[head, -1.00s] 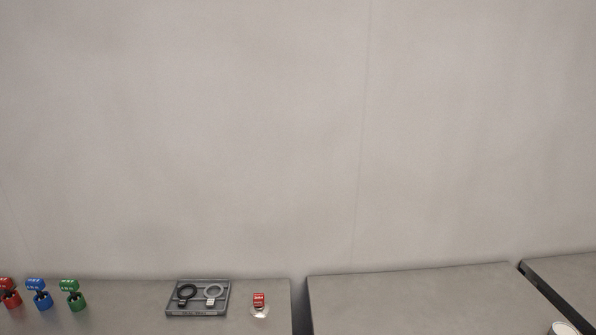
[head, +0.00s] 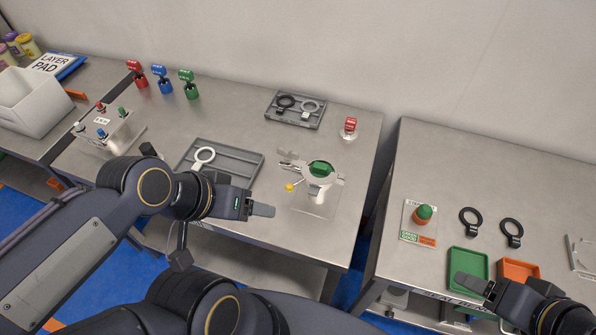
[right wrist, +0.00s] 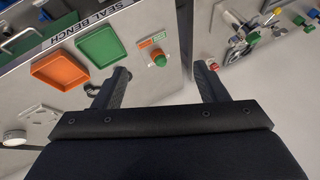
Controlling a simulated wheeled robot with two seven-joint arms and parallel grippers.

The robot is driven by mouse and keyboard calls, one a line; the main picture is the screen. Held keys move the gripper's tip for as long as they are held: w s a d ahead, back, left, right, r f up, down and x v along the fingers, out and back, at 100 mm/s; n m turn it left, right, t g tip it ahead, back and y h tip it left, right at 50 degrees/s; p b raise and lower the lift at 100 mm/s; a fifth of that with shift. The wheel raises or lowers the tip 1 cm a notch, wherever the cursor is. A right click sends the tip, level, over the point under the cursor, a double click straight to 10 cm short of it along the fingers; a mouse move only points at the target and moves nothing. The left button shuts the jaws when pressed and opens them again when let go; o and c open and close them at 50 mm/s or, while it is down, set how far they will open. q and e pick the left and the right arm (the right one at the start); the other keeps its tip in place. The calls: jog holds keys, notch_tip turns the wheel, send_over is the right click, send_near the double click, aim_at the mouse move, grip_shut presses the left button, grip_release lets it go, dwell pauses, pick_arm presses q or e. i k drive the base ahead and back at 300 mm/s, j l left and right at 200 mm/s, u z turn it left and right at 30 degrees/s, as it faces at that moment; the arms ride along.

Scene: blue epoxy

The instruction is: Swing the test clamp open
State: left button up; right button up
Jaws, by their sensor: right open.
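The test clamp (head: 318,184) stands on a clear plate on the left bench, with a green piece in its middle, a pale ring or bracket around it and a yellow ball knob (head: 290,187) at its left. It also shows in the right wrist view (right wrist: 238,40). My left gripper (head: 262,209) is left of the clamp in the head view, apart from it; its finger gap is not visible. My right gripper (head: 476,288) is at the lower right, over the front of the other bench; the right wrist view shows its fingers (right wrist: 164,88) apart and empty.
A grey tray with a white ring (head: 230,160) lies left of the clamp, another tray (head: 296,122) behind. A red-topped piece (head: 349,128) stands nearby. The right bench holds a green tray (head: 468,268), an orange tray (head: 520,272), black rings and a green-topped piece (head: 423,213). A gap separates the benches.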

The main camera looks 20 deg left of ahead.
aim_at(307, 176)
jog(key=j+u, duration=0.6)
jog(key=u, duration=0.15)
jog(key=i+j+u, duration=0.1)
jog(key=j+u, duration=0.3)
jog(key=l, duration=0.1)
